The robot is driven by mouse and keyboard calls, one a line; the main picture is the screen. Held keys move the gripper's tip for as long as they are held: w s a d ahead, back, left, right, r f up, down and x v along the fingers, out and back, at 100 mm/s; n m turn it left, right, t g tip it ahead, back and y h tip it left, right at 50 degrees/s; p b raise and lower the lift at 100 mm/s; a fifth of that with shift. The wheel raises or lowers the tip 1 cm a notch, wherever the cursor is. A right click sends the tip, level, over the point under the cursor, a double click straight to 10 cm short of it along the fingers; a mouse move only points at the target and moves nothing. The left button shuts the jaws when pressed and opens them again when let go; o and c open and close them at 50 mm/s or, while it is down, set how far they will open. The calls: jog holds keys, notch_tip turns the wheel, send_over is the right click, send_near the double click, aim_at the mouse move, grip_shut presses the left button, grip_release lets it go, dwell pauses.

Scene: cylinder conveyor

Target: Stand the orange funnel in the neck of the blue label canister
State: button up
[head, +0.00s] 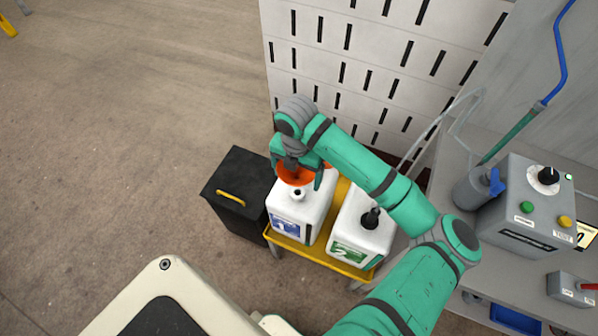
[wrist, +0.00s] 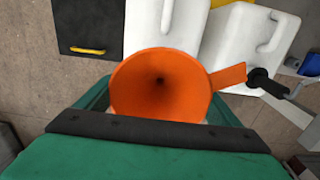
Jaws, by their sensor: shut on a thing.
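The orange funnel (head: 294,175) is held by my gripper (head: 299,172) in the head view, above the back part of the blue label canister's top. In the wrist view the funnel's wide mouth (wrist: 160,86) faces the camera, and its tab points right. The blue label canister (head: 285,225) is white and upright on a yellow stand, with its neck (head: 298,193) open and bare, just in front of the funnel. The funnel appears apart from the neck. Its spout is hidden. The gripper is shut on the funnel, with its fingertips mostly hidden.
A white canister with a green label (head: 350,247) and black spout stands to the right on the same yellow stand (head: 318,257). A black box with a yellow handle (head: 240,195) is at left. A grey bench (head: 460,240) with a pump box (head: 525,205) is at right.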

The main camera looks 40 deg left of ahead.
jog(key=shift+w+f, duration=0.1)
jog(key=shift+f, duration=2.15)
jog(key=shift+a, duration=0.1)
jog(key=shift+f, duration=0.15)
jog(key=shift+f, duration=2.65)
jog(key=shift+f, duration=0.15)
